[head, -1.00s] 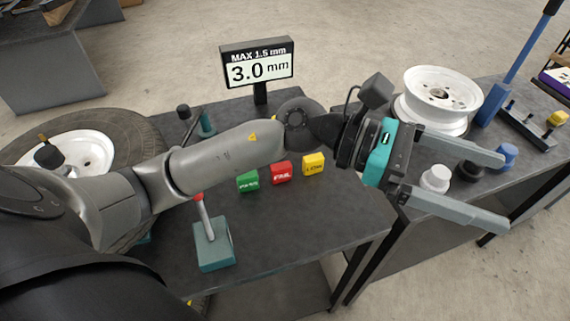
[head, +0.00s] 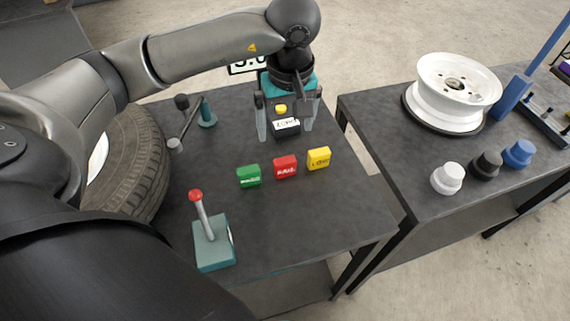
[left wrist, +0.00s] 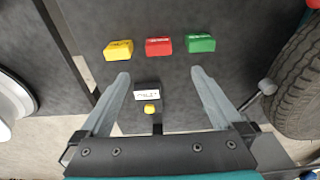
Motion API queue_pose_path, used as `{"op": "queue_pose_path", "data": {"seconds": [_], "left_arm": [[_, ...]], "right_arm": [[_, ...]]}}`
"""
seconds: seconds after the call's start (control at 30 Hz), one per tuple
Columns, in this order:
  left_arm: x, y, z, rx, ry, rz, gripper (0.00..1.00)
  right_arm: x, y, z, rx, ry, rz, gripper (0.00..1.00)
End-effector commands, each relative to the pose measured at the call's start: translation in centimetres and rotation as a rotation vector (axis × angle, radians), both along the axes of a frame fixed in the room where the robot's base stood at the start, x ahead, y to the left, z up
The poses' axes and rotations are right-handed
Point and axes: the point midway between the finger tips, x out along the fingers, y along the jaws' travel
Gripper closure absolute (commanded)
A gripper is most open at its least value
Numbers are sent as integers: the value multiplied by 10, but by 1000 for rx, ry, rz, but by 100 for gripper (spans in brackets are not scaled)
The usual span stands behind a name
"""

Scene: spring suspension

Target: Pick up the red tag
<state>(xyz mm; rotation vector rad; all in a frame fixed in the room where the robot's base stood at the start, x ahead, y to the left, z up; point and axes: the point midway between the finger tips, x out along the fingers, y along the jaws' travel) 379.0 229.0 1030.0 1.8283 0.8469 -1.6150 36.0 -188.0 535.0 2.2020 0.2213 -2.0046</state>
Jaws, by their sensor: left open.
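The red tag (head: 285,167) lies on the dark table between the green tag (head: 249,176) and the yellow tag (head: 319,158). In the left wrist view the red tag (left wrist: 159,46) sits beyond the fingertips, a little above the middle. My left gripper (head: 287,135) is open and points down over the table, behind the row of tags. A small dark box with a white label and yellow button (head: 287,124) shows between its fingers, and I cannot tell that it touches them. Nothing is held. My right gripper is not seen.
A teal lever box with a red knob (head: 213,243) stands at the front left. A crank stand (head: 207,115) and a tire (head: 133,165) are at the left. The right table holds a white wheel rim (head: 455,95) and white, black and blue knobs. The display is mostly hidden behind my arm.

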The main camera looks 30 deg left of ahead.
Motion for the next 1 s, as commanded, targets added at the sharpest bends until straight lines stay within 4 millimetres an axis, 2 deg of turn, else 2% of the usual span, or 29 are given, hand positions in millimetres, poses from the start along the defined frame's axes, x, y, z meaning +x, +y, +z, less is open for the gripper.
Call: {"op": "queue_pose_path", "data": {"seconds": [0.03, 0.1, 0.3, 0.57, 0.83, 1.0], "left_arm": [[-1, 1, -14, -1, 6, 2, 0], [0, 2, -30, -1, 8, 1, 0], [4, 5, -65, -4, 3, 0, 0], [6, 5, -83, -6, 2, 0, 0], [8, 7, -122, -6, 4, 0, 0], [9, 8, -128, -5, 0, 0, 0]], "right_arm": [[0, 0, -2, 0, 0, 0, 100], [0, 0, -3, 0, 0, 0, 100], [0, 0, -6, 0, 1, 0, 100], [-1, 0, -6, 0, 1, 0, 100], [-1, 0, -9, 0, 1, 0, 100], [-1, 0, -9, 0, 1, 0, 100]]}}
